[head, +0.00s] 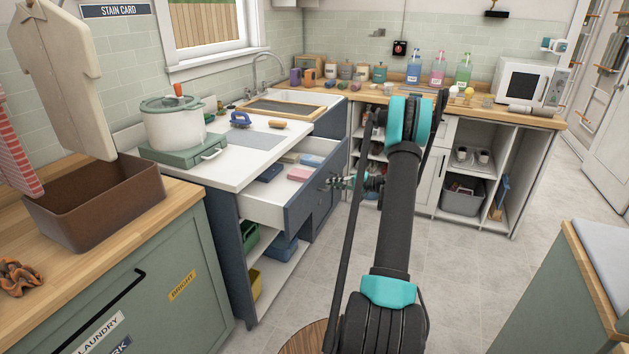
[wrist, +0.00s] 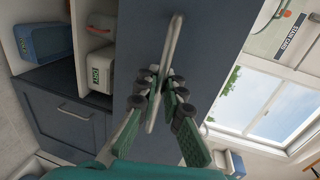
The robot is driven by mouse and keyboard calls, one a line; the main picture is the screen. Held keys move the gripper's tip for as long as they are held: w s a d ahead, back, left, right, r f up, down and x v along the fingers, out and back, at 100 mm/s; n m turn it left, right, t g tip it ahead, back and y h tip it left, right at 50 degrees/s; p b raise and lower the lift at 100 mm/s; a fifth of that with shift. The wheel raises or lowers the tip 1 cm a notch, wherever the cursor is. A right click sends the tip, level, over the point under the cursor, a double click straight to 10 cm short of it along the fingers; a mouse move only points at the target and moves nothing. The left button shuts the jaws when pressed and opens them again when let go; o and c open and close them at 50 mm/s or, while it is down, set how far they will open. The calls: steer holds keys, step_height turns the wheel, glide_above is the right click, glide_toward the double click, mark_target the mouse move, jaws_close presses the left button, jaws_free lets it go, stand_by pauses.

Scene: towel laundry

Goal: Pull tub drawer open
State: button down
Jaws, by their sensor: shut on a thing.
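The drawer (head: 262,212) under the white counter stands pulled out in the head view. It has a dark blue front and a white inside, with pink and blue folded pieces in it. My gripper (head: 346,183) is at the outer side of the drawer front. In the wrist view my gripper (wrist: 158,84) is shut on a pale bar handle (wrist: 173,38), which runs between its fingers. The dark blue drawer front (wrist: 203,50) fills the middle of that view. In the head view the handle is mostly hidden by my gripper.
A white pot (head: 175,127) stands on a green stand on the counter above. A brown bin (head: 95,205) sits on the wooden worktop at left. Green and blue tubs (head: 285,247) stand on the open shelf below the drawer. The tiled floor (head: 470,270) at right is clear.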

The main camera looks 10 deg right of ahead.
steer(key=f+v, duration=0.3)
steer(key=v, duration=1.2)
steer(key=shift+s+d, duration=0.25)
steer(key=shift+d, duration=0.15)
steer(key=c, duration=1.6)
jaws_free()
steer(key=v, duration=1.2)
steer(key=shift+f, duration=0.1)
